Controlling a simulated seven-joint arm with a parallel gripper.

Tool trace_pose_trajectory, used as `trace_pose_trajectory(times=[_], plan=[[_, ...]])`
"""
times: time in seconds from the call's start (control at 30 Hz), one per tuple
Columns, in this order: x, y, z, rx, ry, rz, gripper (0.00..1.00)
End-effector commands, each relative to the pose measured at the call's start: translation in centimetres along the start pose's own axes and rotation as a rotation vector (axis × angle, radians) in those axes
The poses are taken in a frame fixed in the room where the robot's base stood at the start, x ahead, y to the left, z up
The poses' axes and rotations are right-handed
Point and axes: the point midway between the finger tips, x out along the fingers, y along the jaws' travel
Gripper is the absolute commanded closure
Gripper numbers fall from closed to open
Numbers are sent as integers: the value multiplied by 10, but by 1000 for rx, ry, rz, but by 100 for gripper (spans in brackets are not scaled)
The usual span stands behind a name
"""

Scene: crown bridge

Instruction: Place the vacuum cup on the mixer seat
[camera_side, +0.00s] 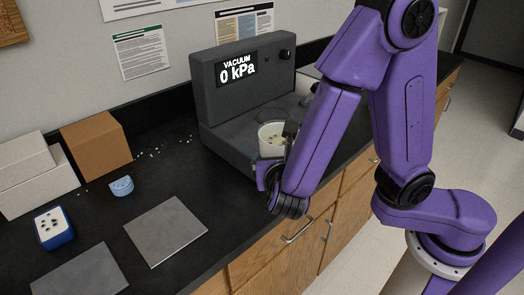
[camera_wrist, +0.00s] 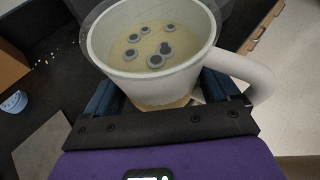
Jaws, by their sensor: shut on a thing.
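The white vacuum cup (camera_side: 271,146) is at the front of the dark grey mixer (camera_side: 243,72), whose display reads "VACUUM 0 kPa". In the wrist view the cup (camera_wrist: 195,62) is close up, open at the top, with its handle on the right. Pale yellow material and several grey rings show inside it. My gripper (camera_side: 268,176) is shut on the cup, with a blue finger on each side in the wrist view (camera_wrist: 160,98). The cup hides the mixer seat. I cannot tell whether the cup touches the seat or hangs above it.
A brown box (camera_side: 96,145) and white boxes (camera_side: 35,180) stand at the left against the wall. A light blue piece (camera_side: 122,186), a blue holder (camera_side: 54,229) and two grey plates (camera_side: 165,231) lie on the black counter. Small bits are scattered near the mixer.

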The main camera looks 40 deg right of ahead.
Motion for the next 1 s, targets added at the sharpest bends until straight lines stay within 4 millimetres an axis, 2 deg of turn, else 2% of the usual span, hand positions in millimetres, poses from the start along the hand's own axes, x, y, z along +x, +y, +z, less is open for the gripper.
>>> trace_pose_trajectory(times=[0.3,0.5,0.67,1.0], plan=[[53,-31,76,72,12,-144,60],[72,-54,108,93,13,-208,60],[82,-56,115,94,14,-226,60],[124,-16,110,92,14,-227,60]])
